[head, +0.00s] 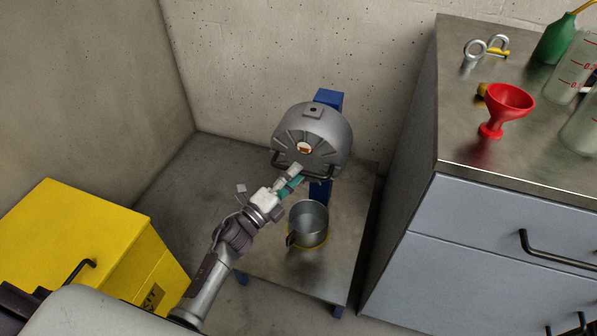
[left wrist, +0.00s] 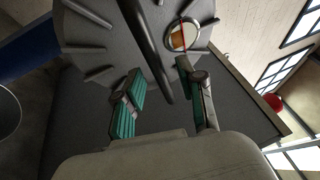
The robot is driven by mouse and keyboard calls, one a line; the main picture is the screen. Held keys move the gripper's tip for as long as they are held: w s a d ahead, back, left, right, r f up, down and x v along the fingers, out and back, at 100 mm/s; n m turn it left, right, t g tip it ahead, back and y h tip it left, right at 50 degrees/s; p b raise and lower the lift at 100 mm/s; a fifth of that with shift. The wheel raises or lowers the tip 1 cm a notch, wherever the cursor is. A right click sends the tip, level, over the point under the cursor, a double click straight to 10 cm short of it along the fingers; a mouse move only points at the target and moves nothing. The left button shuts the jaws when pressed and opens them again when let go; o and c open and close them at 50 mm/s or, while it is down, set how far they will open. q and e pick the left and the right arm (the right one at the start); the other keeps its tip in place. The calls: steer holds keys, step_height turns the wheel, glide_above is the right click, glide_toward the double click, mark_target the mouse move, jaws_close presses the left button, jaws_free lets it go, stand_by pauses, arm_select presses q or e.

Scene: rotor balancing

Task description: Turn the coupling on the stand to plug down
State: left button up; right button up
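The coupling is a grey ribbed round housing (head: 325,125) on a blue stand (head: 330,97) against the wall. A flat pad with a small dark spot (head: 313,110) faces up on its top. A round sight glass (head: 303,147) with orange-red inside is on its front; it also shows in the left wrist view (left wrist: 184,37). A dark handle bar (left wrist: 150,45) crosses the front. My left gripper (head: 293,179) is at the lower front of the housing. Its teal fingers are apart in the left wrist view (left wrist: 165,98), with the bar reaching between them; contact cannot be told. My right gripper is not in view.
A metal pot (head: 309,223) stands below the coupling on a low metal table (head: 335,265). A yellow cabinet (head: 75,235) is at left. A grey cabinet (head: 470,260) at right carries a red funnel (head: 508,102), a green bottle (head: 555,40) and beakers.

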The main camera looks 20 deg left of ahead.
arm_select(q)
steer(key=shift+x, duration=1)
steer(key=shift+f, duration=0.1)
jaws_close()
